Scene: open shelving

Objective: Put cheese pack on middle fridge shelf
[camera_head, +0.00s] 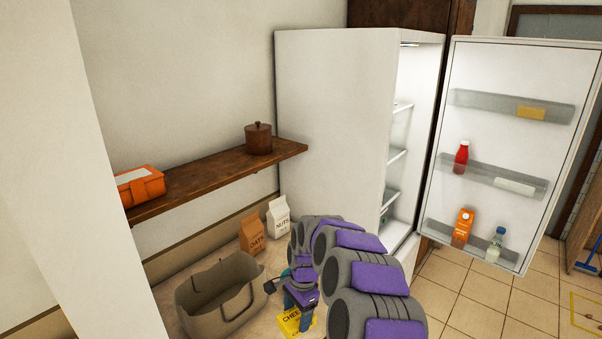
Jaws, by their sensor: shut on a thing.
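The yellow cheese pack (292,322) is at the bottom of the view, with part of its label showing. My gripper (300,314) is shut on it, low over the light surface beside the grey bag; I cannot tell whether the pack still touches that surface. My arm hides part of the scene to the right. The white fridge (335,115) stands open at the back right. Its middle shelf (397,158) shows only as a narrow edge, because the fridge's side wall hides most of the inside.
The open fridge door (500,105) holds bottles and packs. A wooden wall shelf (215,178) carries an orange box (140,186) and a brown pot (258,138). A grey bag (215,300), an oats bag (252,234) and a nuts bag (278,217) stand below it. Tiled floor (480,315) is clear.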

